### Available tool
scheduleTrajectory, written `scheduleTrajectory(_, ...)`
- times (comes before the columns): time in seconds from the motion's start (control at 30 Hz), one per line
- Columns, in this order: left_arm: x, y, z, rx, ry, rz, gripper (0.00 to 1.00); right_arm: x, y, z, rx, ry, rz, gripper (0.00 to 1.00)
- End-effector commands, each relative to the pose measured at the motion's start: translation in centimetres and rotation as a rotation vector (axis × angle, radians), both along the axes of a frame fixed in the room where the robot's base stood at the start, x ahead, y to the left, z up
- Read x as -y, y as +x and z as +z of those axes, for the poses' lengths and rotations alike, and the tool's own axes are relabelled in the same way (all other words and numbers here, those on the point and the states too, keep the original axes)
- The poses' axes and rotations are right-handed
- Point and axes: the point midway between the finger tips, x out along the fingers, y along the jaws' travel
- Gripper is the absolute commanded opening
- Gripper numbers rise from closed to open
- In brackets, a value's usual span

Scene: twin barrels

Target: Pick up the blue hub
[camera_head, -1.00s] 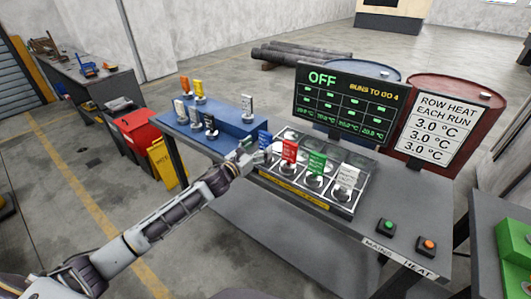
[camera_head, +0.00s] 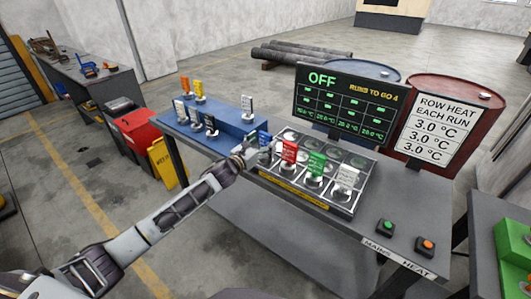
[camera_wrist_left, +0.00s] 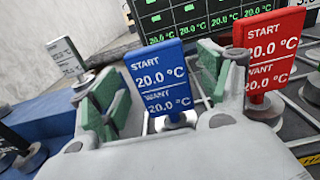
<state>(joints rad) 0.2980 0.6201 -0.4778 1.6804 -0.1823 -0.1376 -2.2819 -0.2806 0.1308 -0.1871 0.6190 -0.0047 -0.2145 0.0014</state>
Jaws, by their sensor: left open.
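The blue hub (camera_head: 264,138) carries an upright blue card and stands at the left end of the front row in the metal tray (camera_head: 318,207). In the left wrist view its card (camera_wrist_left: 160,75) reads START 20.0 °C, WANT 20.0 °C. My left gripper (camera_head: 250,149) is open at the hub. In the left wrist view its green-padded fingers (camera_wrist_left: 158,90) stand on either side of the card, with a gap showing on each side. The hub's lower part is mostly hidden by the gripper. My right gripper is out of view.
The red hub (camera_head: 289,152) stands close right of my gripper, then the green (camera_head: 316,164) and white hubs (camera_head: 345,176). A blue rack (camera_head: 228,122) with several tagged pieces is to the left. The OFF screen (camera_head: 346,102) rises behind the tray.

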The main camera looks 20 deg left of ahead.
Motion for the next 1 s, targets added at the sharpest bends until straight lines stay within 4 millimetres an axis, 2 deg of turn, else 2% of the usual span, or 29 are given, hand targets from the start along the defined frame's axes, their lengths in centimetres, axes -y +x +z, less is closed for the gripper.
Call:
scheduleTrajectory(0.3,0.7,1.7,0.0,-0.001,-0.001,0.0,0.77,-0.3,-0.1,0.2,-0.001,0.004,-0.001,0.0)
scheduleTrajectory(0.77,0.7,1.7,-0.1,-0.001,0.0,0.0,0.77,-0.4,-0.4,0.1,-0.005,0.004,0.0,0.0)
scheduleTrajectory(0.87,0.7,1.8,-0.1,-0.001,0.0,0.0,0.68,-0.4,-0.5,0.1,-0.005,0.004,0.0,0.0)
scheduleTrajectory(1.0,0.7,1.7,-0.1,-0.001,0.0,0.0,0.5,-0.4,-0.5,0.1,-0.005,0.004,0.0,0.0)
